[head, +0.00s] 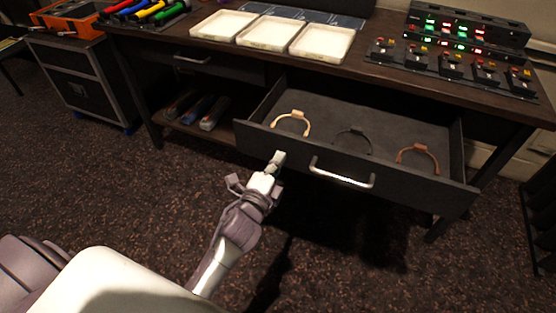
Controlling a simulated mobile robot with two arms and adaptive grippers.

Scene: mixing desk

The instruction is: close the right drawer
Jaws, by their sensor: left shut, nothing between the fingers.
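The right drawer (403,185) is pulled out of the desk, dark grey with a silver bar handle (342,173) on its front. Inside lie three ring-shaped items with small tabs: a cream one (292,120), a dark one (353,138) and an orange-brown one (418,155). My left gripper (278,159) is shut and empty. In the picture its tip is at the drawer front's lower edge, left of the handle; I cannot tell whether it touches. My right gripper is not in view.
The desk top (350,72) holds white trays (268,34), colored tools (150,10) and a panel with lit buttons (455,65). A black case (75,82) stands at left. The carpet (160,190) in front is clear.

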